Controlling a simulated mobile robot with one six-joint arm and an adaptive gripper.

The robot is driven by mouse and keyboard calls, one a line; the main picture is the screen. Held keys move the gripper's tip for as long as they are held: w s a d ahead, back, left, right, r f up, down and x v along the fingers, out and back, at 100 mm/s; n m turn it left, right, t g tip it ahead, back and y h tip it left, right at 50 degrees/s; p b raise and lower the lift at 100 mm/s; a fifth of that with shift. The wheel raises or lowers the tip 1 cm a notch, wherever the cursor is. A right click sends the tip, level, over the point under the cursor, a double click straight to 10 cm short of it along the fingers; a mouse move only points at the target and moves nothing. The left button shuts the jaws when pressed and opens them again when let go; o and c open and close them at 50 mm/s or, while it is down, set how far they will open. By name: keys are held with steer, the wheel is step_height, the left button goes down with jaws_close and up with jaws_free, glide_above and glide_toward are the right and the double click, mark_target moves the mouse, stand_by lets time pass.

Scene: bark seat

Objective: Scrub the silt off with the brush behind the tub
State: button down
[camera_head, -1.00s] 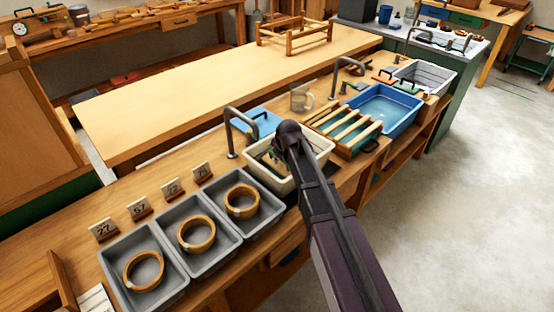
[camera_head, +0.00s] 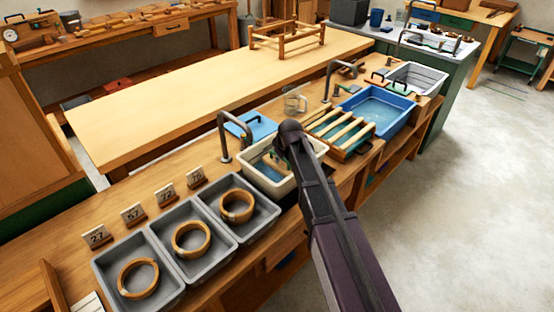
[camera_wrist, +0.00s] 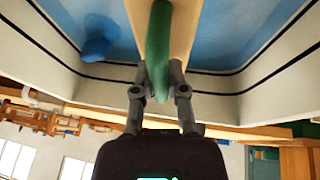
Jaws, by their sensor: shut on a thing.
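My gripper (camera_wrist: 160,92) is shut on a long green thing (camera_wrist: 158,45), which looks like the brush's handle. In the head view my gripper is mostly hidden by my own arm, over the cream tub (camera_head: 250,178). A pale tan wooden piece (camera_wrist: 183,30) lies close behind the green thing in the wrist view; I cannot tell whether they are joined. The tub holds blue water (camera_wrist: 225,35). A dark blue rounded thing (camera_wrist: 97,47) is at the left in the wrist view. Bristles and silt cannot be made out.
Behind the tub are a curved tap (camera_head: 224,135) and a blue tray (camera_head: 257,127). A slatted rack (camera_head: 340,128) and a blue basin (camera_head: 378,112) stand to the right. Grey trays with wooden rings (camera_head: 190,238) and number tags stand to the left.

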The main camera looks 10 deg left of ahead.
steer(key=shift+w+d, duration=0.1)
stand_by(0.3)
steer(key=shift+w+d, duration=1.1)
steer(key=shift+w, duration=0.2)
steer(key=shift+s+d+f, duration=0.1)
steer(key=shift+s+d, duration=0.3)
steer(key=shift+d, duration=0.05)
steer(key=shift+s, duration=0.1)
steer(key=shift+s+a, duration=0.75)
steer(key=shift+s, duration=0.2)
steer(key=shift+s+a, duration=0.35)
steer(key=shift+a, duration=0.05)
